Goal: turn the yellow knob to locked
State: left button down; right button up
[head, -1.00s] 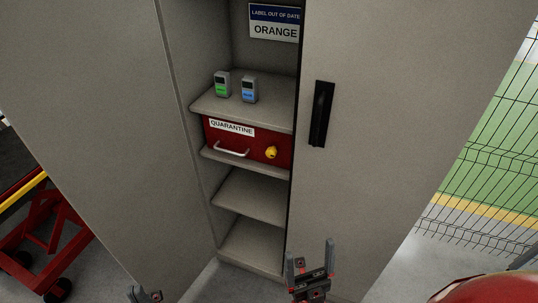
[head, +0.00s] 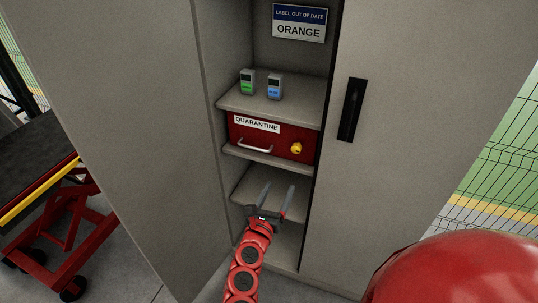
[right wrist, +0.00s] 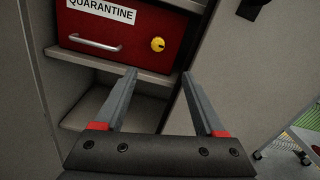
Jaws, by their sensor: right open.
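The yellow knob (head: 296,148) sits on the right side of the front of a red drawer (head: 273,142) labelled QUARANTINE, inside the open cabinet. It also shows in the right wrist view (right wrist: 157,44), upper middle, beyond the fingertips. My right gripper (head: 279,186) is open and empty, below and in front of the knob and apart from it. Its two grey fingers show in the right wrist view (right wrist: 160,72), pointing toward the drawer. The knob's exact setting is too small to read. My left gripper is not in view.
A silver handle (head: 255,146) is on the drawer's left. Two small devices, green-screened (head: 247,82) and blue-screened (head: 274,87), stand on the shelf above. The cabinet's right door (head: 410,150) is close beside the knob. A red cart (head: 60,215) stands left.

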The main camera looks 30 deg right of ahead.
aim_at(295, 151)
jog(key=p+x, duration=0.3)
jog(key=x, duration=1.4)
jog(key=shift+w+a, duration=0.2)
jog(key=shift+w+d+f, duration=0.1)
jog(key=shift+w+d, duration=0.1)
jog(key=shift+p, duration=0.3)
grip_shut()
